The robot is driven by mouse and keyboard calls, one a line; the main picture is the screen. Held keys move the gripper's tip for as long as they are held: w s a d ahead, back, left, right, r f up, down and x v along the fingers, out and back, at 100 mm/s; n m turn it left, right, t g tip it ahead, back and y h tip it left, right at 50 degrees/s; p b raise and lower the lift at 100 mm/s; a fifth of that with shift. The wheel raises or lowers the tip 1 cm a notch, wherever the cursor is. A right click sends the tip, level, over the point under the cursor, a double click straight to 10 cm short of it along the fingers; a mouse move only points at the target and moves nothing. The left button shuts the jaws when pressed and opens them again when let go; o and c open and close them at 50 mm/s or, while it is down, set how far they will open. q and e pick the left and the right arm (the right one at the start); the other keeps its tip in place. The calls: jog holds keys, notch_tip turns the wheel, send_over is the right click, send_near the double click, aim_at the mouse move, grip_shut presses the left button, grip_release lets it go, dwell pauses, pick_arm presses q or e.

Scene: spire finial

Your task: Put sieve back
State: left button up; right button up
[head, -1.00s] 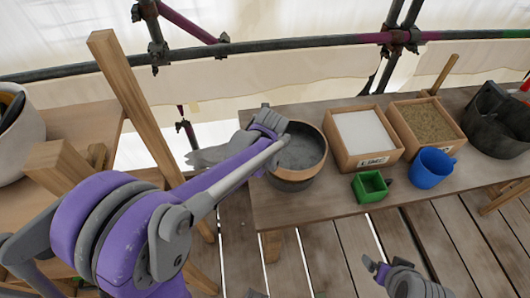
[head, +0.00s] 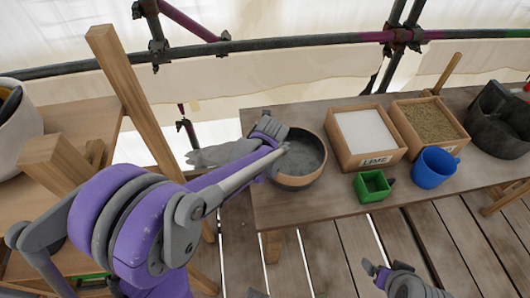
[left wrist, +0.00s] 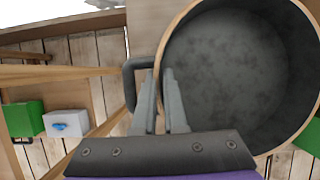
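A round, wood-rimmed vessel with a mottled grey inside (head: 304,158), perhaps the sieve, is at the left end of the right-hand bench. It fills the right of the left wrist view (left wrist: 235,80), with a black loop handle (left wrist: 130,85) on its side. My left gripper (head: 272,130) is at its left rim. In the left wrist view the left fingers (left wrist: 160,95) straddle the rim closely, one inside and one outside, and look shut on it. My right gripper (head: 378,270) is low in front of the bench, empty, its opening unclear.
On the bench (head: 330,201) are a lime box (head: 366,137), a sand-filled box (head: 428,122), a green box (head: 371,186), a blue mug (head: 433,168) and a dark bucket (head: 497,120). A wooden post (head: 135,100) stands behind my left arm.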

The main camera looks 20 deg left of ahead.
pick_arm(q)
jog(key=o, duration=0.4)
jog(key=shift+r, duration=0.1)
jog(key=shift+r+p, duration=0.35)
jog(key=p+v, duration=0.1)
jog(key=v, duration=1.1)
jog(key=s+d+f+n+h, duration=0.1)
jog(key=s+n, duration=0.4)
jog(key=n, duration=0.4)
jog(key=s+f+n+t, duration=0.1)
jog(key=s+f+n, duration=0.1)
jog(key=s+n, duration=0.4)
jog(key=s+d+f+n+h, duration=0.1)
jog(key=s+n, duration=0.5)
jog(key=n, duration=0.8)
jog(key=shift+s+d+f+h, duration=0.2)
jog(key=shift+d+h, duration=0.1)
jog(key=shift+d, duration=0.1)
